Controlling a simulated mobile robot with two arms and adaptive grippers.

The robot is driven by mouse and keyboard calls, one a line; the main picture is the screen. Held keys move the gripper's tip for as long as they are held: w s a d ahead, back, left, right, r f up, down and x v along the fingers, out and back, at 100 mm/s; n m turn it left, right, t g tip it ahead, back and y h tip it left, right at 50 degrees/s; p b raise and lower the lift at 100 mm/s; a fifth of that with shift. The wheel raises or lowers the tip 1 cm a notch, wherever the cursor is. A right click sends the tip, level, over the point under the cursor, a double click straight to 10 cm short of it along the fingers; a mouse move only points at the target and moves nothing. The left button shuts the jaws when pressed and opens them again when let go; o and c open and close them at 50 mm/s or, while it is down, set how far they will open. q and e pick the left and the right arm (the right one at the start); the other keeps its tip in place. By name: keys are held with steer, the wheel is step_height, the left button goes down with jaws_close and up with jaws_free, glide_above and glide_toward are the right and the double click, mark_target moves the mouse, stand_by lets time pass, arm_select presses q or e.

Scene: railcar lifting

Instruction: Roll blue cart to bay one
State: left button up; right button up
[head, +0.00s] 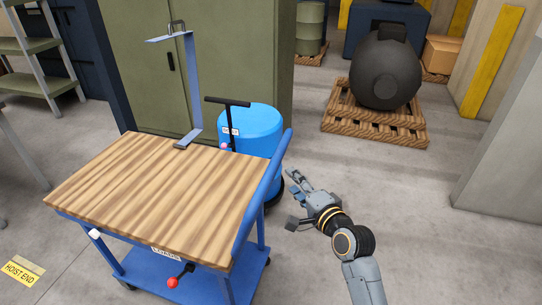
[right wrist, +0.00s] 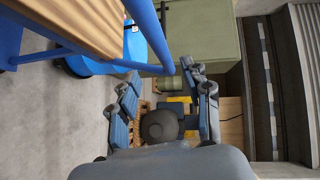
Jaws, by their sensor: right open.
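The blue cart (head: 238,254) has a wooden top and a lower blue shelf, and stands in the left and middle of the head view. Its blue push handle (head: 262,192) rises along its right side. The handle also shows as a blue bar in the right wrist view (right wrist: 151,38). My right gripper (head: 293,199) is open and empty, just right of the handle in the head view, with a gap seeming to lie between them. In the right wrist view its two fingers (right wrist: 160,100) are spread apart. My left gripper is not in view. No bay one marking can be read.
A blue drum (head: 252,128) with a black T-handle stands close behind the cart. A green cabinet (head: 215,65) is behind it. A wooden pallet (head: 372,128) carries a dark round tank (head: 386,72). A yellow "HOIST END" floor label (head: 22,271) lies at left. Floor right of my arm is clear.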

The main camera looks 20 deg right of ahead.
mark_target(275, 163)
steer(key=x, duration=1.2)
steer(key=shift+f+p, duration=0.15)
steer(key=shift+p, duration=0.15)
steer(key=shift+s, duration=0.1)
jaws_close()
